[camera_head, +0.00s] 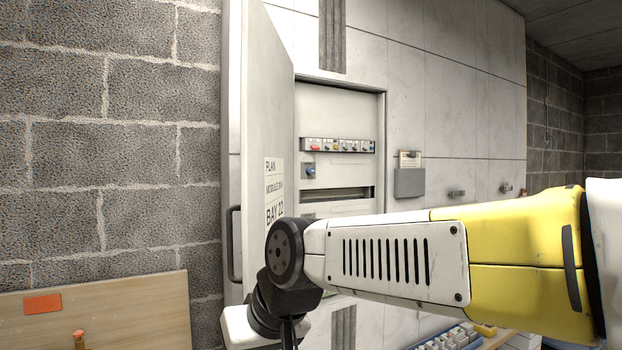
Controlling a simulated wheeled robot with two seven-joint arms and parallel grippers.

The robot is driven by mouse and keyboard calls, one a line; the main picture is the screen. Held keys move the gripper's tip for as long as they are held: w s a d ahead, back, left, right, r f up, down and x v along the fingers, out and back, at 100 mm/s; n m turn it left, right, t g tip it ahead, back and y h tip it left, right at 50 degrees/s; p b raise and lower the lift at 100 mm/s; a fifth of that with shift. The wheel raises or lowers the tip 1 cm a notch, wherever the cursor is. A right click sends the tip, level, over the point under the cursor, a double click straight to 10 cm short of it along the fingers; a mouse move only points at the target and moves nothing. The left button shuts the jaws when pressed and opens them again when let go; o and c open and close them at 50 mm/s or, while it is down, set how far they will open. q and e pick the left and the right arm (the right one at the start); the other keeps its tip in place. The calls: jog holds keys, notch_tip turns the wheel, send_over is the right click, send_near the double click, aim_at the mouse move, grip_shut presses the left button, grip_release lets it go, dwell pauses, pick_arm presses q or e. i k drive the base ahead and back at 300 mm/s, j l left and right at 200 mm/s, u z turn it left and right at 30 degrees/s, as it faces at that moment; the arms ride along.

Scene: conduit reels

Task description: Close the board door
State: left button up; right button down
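The board door (266,110) stands wide open in the middle left, swung out toward me, with a paper label reading "BAY 22" on its face. A dark handle (234,243) shows at its left edge. Behind it the board (337,115) is open, showing a row of breakers (338,145) and a slot below. My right arm comes in from the right and crosses in front of the door's lower part and the board's lower part. Its wrist is in front of the door, and the gripper's fingers are not visible. My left gripper is not in view.
A grey block wall (110,130) is left of the door. A wooden panel (110,300) with an orange patch stands at the lower left. A grey holder (409,182) is on the white wall right of the board. A tray of pale items (450,339) is at the bottom.

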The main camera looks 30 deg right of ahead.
aim_at(266, 87)
jog(key=i+j+z, duration=0.15)
jog(key=z, duration=0.35)
jog(key=i+j+z, duration=0.1)
jog(key=j+z, duration=0.4)
jog(key=i+j+z, duration=0.1)
jog(key=j+z, duration=0.15)
jog(key=z, duration=0.25)
jog(key=k, duration=0.55)
